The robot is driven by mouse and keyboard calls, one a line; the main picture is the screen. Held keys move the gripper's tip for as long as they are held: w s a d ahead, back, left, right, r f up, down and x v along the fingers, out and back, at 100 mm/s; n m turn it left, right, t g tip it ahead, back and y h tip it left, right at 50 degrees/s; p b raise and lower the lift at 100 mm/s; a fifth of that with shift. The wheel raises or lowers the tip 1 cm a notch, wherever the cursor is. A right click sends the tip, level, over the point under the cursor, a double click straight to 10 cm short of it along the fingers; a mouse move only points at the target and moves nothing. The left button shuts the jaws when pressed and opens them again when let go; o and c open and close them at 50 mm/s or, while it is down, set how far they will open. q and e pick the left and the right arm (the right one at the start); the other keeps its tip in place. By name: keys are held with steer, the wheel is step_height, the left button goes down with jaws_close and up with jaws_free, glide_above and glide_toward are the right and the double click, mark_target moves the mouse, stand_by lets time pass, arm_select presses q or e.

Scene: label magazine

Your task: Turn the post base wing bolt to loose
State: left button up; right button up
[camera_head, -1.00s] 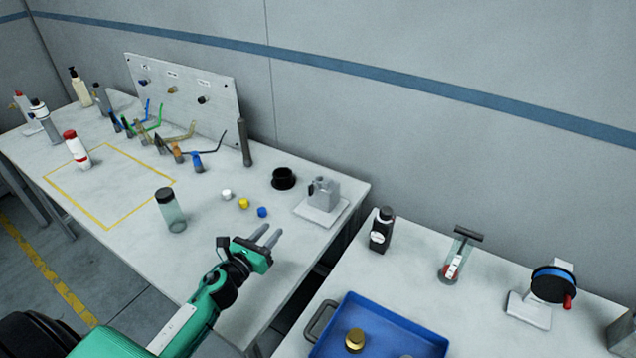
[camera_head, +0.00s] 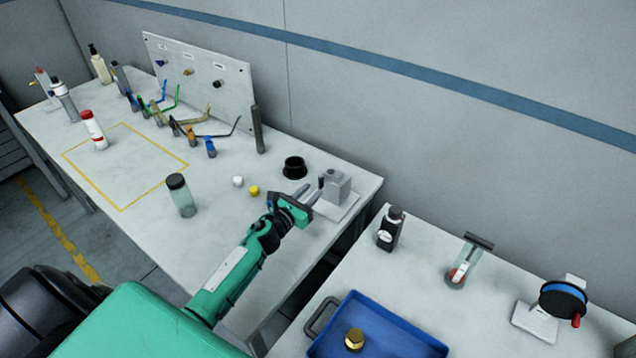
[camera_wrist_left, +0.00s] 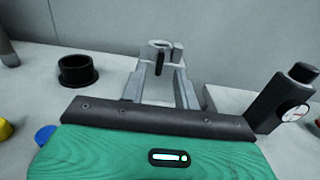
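The post base is a grey block (camera_head: 338,186) on a pale plate at the right end of the left table. Its wing bolt is a small dark upright piece on the block's near side, clearest in the left wrist view (camera_wrist_left: 159,62). My left gripper (camera_head: 312,191) is just in front of the block, its two fingers apart and pointing at it. In the left wrist view the fingers (camera_wrist_left: 160,88) lie left and right below the wing bolt with a gap between them. Whether they touch the block cannot be told. My right gripper is not in view.
A black cup (camera_head: 294,167) stands left of the block. White and yellow caps (camera_head: 254,190) and a clear jar (camera_head: 181,196) are further left. A dark bottle (camera_head: 391,229) stands on the right table, beyond a gap, with a blue tray (camera_head: 430,345) in front.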

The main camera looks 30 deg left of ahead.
mark_target(323, 181)
arm_select(q)
steer(key=shift+w+d+p, duration=0.15)
steer(key=shift+w, duration=0.9)
steer(key=shift+w+d+p, duration=0.15)
steer(key=shift+w, duration=0.9)
jaws_close()
